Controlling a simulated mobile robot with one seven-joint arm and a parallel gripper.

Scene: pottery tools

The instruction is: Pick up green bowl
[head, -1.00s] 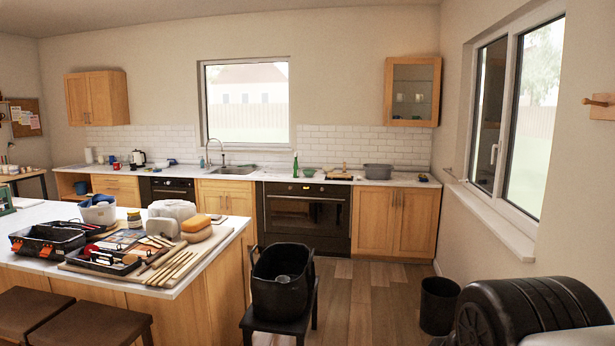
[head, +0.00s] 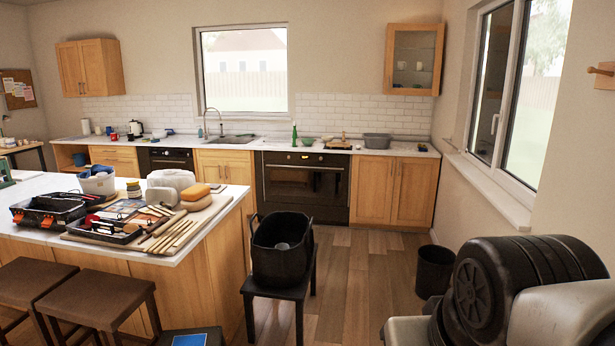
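A small green bowl (head: 308,142) sits on the far white counter (head: 404,150), just right of a green bottle (head: 294,135) and above the black oven. It looks small from here and its inside cannot be made out. My gripper is not in view. Only black and light grey parts of my arm show at the lower right, far from the bowl.
A black tub (head: 281,262) on a dark stool stands on the floor in front. An island (head: 228,210) with pottery tools is at left, with brown stools (head: 97,293) before it. A black bin (head: 434,270) stands at right.

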